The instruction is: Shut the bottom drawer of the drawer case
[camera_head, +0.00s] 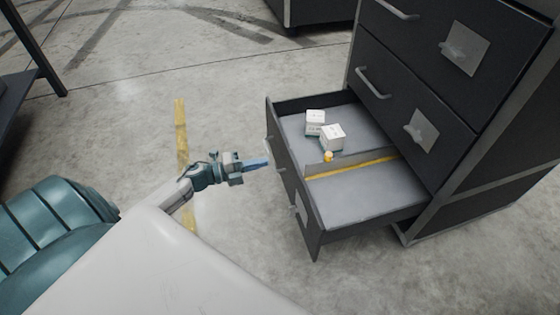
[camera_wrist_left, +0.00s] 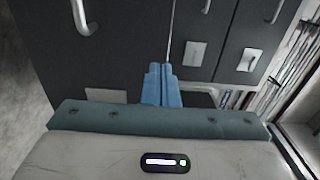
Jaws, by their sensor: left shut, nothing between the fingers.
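The dark drawer case (camera_head: 490,125) stands at the right in the head view. Its bottom drawer (camera_head: 365,205) is pulled well out, and its front panel (camera_head: 292,185) faces left. The drawer holds two small white boxes (camera_head: 332,137), a small yellow item (camera_head: 327,156) and a divider with a yellow edge. My left gripper (camera_head: 262,164) is shut and empty, its blue fingers pointing at the drawer front, close to it; I cannot tell whether they touch. In the left wrist view the shut blue fingers (camera_wrist_left: 162,82) show before dark drawer fronts with handles. My right gripper is not seen.
The upper drawers (camera_head: 405,105) of the case are shut, with metal handles and label plates. A dark cabinet (camera_head: 312,10) stands at the back, and a dark table or rack (camera_head: 20,85) at the far left. The concrete floor left of the drawer is clear, with a yellow line.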

